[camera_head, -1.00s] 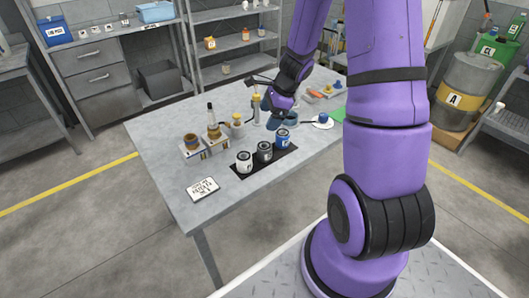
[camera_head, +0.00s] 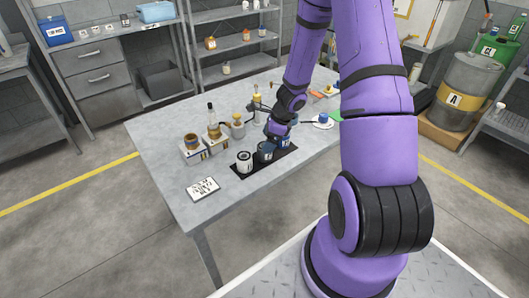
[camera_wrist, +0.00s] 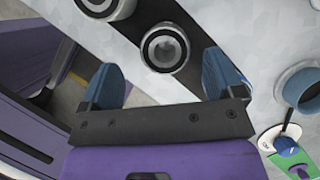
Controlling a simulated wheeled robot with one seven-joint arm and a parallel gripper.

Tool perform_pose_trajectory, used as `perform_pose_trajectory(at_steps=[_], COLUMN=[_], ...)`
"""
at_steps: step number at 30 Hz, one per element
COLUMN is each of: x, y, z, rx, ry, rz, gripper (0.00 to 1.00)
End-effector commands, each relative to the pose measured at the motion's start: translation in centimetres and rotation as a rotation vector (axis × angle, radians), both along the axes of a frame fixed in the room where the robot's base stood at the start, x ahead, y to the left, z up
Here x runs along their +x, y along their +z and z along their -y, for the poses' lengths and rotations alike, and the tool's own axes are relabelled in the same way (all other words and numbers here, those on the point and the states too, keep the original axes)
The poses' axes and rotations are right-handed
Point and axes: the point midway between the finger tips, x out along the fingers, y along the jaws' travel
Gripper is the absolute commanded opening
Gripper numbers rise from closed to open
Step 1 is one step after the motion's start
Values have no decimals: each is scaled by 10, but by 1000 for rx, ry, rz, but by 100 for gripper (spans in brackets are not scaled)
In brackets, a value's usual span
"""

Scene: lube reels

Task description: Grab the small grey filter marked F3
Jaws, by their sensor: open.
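In the wrist view my gripper (camera_wrist: 161,66) is open, with a blue fingertip on each side and nothing held. A round filter top (camera_wrist: 165,47) with a dark ring shows just beyond the gap between the fingertips. A second filter (camera_wrist: 105,7) shows at the top edge.
A white label card (camera_head: 203,188) lies at the table's front left. Holders with amber and brown parts (camera_head: 196,150) stand behind the mat on the left. A blue item on a white disc (camera_head: 323,120) is on the right. The front left tabletop is mostly clear.

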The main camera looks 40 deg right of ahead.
Motion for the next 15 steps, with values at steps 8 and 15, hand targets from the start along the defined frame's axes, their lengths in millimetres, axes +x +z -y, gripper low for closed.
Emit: perform_pose_trajectory(at_steps=[8,15], x=[9,13], y=[-32,-44], z=[-4,-8], rx=[3,1], ry=[-2,1], rz=[-2,0], gripper=[87,87])
